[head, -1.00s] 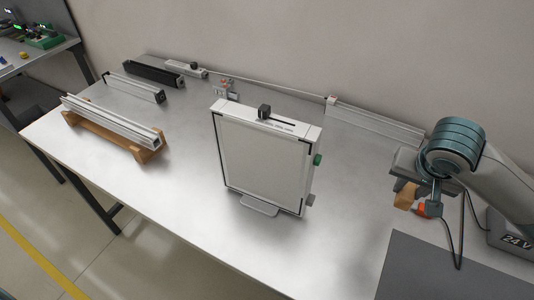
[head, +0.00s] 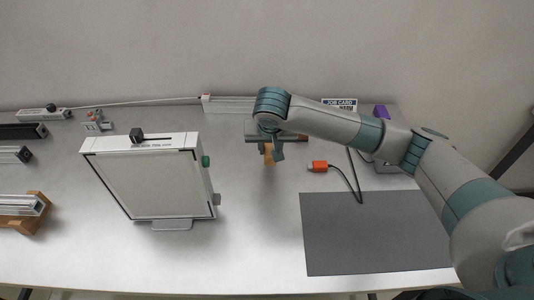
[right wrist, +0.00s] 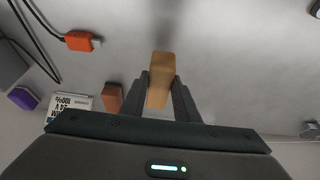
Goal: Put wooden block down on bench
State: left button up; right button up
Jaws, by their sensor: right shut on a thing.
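The wooden block (right wrist: 160,80) is a small tan block. My right gripper (right wrist: 161,90) is shut on it, with one finger on each side, in the right wrist view. In the head view the block (head: 269,157) hangs below my right gripper (head: 270,150), right of the white framed panel. It seems to be above the bench (head: 255,235); I cannot tell the exact gap. The bench is a pale metal top against the wall. My left gripper is not in view.
The white framed lightbox (head: 145,180) stands left of the block. An orange connector (head: 319,167) with a black cable lies to the right, behind a dark grey mat (head: 375,230). A job card (head: 340,104) and a purple item (head: 382,111) are at the back. Bench around the block's front is clear.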

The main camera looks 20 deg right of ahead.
jog(key=shift+w+a+f, duration=0.25)
jog(key=shift+w+f, duration=0.15)
jog(key=shift+w, duration=0.25)
jog(key=shift+f+p, duration=0.7)
jog(key=shift+f, duration=1.3)
jog(key=o, duration=0.9)
